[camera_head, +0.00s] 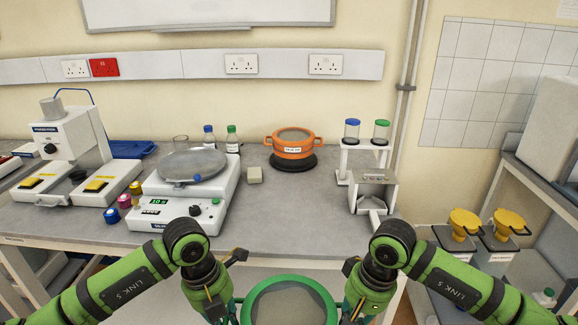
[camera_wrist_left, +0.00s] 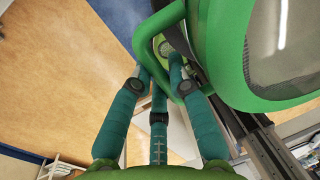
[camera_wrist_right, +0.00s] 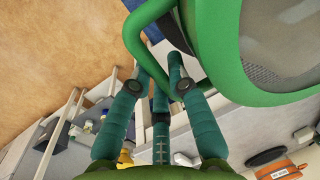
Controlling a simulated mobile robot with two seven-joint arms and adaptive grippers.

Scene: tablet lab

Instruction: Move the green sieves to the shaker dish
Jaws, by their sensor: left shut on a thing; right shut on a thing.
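A green sieve (camera_head: 290,287) with a mesh centre is held between my two arms at the bottom middle of the head view, in front of the bench edge. My left gripper (camera_wrist_left: 163,75) is shut on one of its handles, and the rim fills the upper right of the left wrist view (camera_wrist_left: 290,98). My right gripper (camera_wrist_right: 160,80) is shut on the other handle. The shaker (camera_head: 185,195) is a white machine on the bench with a round grey dish (camera_head: 193,163) on top. The dish looks empty. I cannot tell whether more than one sieve is in the held stack.
An orange sieve (camera_head: 293,147) sits on a black base (camera_head: 293,164) at the bench's back middle. A small beige block (camera_head: 254,174) lies beside the shaker. Bottles stand behind the dish. A white stand with jars (camera_head: 368,165) is to the right. The bench middle (camera_head: 290,210) is clear.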

